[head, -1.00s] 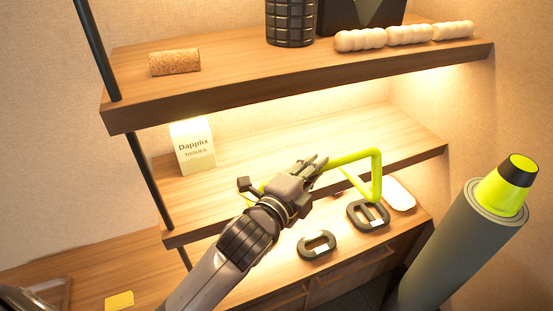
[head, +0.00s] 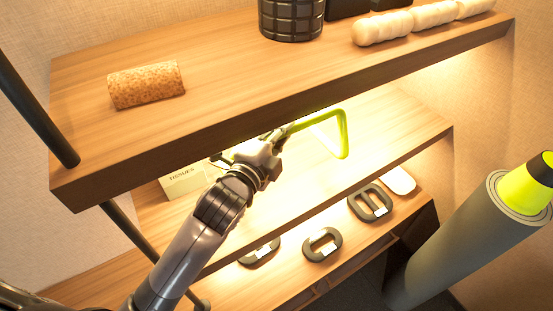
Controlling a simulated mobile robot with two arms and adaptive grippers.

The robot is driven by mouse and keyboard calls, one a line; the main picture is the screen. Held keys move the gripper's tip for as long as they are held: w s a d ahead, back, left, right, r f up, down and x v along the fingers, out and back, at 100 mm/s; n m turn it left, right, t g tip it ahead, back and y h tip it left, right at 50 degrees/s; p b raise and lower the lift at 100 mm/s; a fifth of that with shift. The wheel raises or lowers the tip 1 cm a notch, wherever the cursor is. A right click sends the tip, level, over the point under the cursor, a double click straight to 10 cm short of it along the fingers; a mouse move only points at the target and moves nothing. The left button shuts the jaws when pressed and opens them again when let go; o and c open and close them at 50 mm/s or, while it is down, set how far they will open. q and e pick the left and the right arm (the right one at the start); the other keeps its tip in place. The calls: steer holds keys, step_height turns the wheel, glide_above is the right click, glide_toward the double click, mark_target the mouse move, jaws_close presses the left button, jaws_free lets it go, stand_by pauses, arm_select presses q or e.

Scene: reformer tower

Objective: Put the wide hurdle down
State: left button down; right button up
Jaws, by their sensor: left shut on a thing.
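The wide hurdle (head: 341,132) is a bright yellow-green tube frame. My left gripper (head: 274,140) is shut on it, and the hand hides part of the tube. The hurdle is in the gap between the upper shelf (head: 250,95) and the middle shelf (head: 385,140), toward the middle shelf's right half. Its right leg comes down close to the middle shelf's surface; I cannot tell whether it touches. My right gripper is not in view.
A tissue box (head: 185,182) stands on the middle shelf at left, partly hidden. A cork roller (head: 146,85) and a black ribbed roller (head: 291,15) are on the upper shelf. A rolled mat (head: 455,245) with a cone (head: 530,188) stands at right.

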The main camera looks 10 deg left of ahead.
arm_select(q)
step_height(320, 180, down, 7)
stand_by(0.3)
steer(key=c, duration=1.9)
jaws_free()
steer(key=shift+f, duration=0.2)
steer(key=o, duration=0.5)
steer(key=shift+c, duration=0.2)
steer(key=shift+r, duration=0.15)
steer(key=b+v, duration=0.2)
steer(key=v, duration=1)
steer(key=shift+r, duration=0.1)
